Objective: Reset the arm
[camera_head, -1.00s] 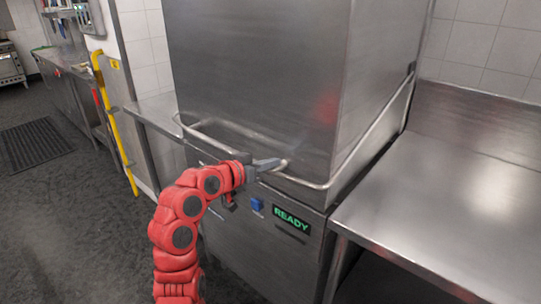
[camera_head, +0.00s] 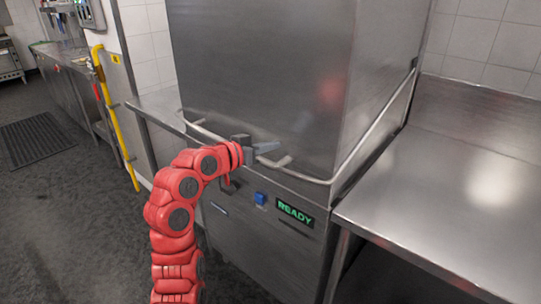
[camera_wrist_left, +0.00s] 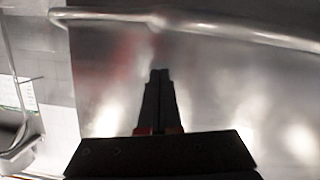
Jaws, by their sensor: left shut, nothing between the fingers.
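My left arm (camera_head: 178,215) is red and reaches up from the bottom of the head view. My left gripper (camera_head: 270,147) is at the front of a steel hood-type machine (camera_head: 265,75), close to its bar handle (camera_head: 310,179). In the left wrist view the fingers of the gripper (camera_wrist_left: 159,75) are together with nothing between them. The bar handle (camera_wrist_left: 230,30) crosses the top of that view, beyond the fingertips. I cannot tell whether the gripper touches the machine. My right gripper is not in view.
A green READY display (camera_head: 295,213) and a blue button (camera_head: 260,198) are on the machine's lower front. A steel counter (camera_head: 470,200) stands at the right. A yellow pole (camera_head: 116,120) stands at the left. The dark floor at the left is open, with a black mat (camera_head: 35,140).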

